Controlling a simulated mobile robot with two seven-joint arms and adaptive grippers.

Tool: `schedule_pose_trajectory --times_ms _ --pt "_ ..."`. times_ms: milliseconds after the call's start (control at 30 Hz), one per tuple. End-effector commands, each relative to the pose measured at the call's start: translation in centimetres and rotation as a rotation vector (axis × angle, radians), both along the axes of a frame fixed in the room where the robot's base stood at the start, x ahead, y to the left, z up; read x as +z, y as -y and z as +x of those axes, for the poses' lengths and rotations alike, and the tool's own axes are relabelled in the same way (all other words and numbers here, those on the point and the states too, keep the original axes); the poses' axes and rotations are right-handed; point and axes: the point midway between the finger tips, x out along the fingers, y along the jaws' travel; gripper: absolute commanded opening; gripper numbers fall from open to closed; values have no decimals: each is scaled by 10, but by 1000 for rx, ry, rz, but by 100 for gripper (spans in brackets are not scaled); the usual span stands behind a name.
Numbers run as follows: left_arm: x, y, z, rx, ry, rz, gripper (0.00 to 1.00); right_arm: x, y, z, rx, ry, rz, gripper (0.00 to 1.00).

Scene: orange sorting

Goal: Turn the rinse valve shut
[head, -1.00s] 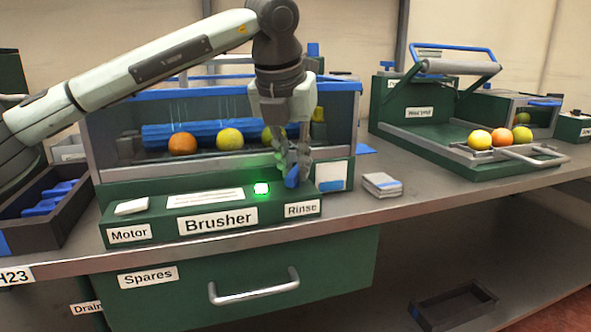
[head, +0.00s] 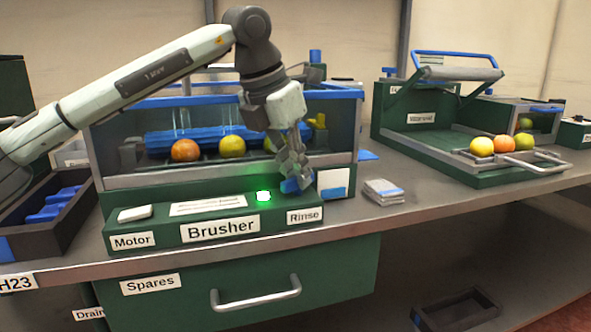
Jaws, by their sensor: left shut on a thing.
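The rinse valve (head: 289,186) is a small blue handle on top of the green Brusher panel, just above the Rinse label (head: 304,215). My left gripper (head: 298,181) comes down from above and is shut on the blue handle, tilted over it. The fingers hide part of the handle. The Brusher panel (head: 185,233) carries a lit green light (head: 263,196) to the left of the valve. My right gripper is not in view.
Behind the panel, the brusher housing (head: 92,150) holds several oranges and a blue roller. A stack of cards (head: 384,191) lies right of the panel. A green press-like tray (head: 470,178) with fruit stands further right. A dark bin (head: 60,235) sits at left.

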Motion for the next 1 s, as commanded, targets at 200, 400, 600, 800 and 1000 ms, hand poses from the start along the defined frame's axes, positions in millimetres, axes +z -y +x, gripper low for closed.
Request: schedule_pose_trajectory --times_ms 200,400,600,800,1000 --pt "0 0 0 1 -2 1 0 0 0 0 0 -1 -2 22" --pt "0 0 0 1 -2 1 33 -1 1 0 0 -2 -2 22" --pt "0 0 0 1 -1 0 34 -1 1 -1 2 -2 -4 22" --pt "7 -2 -2 2 1 -1 34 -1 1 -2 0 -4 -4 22" --pt "40 -11 -11 3 3 -1 34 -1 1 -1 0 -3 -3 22"
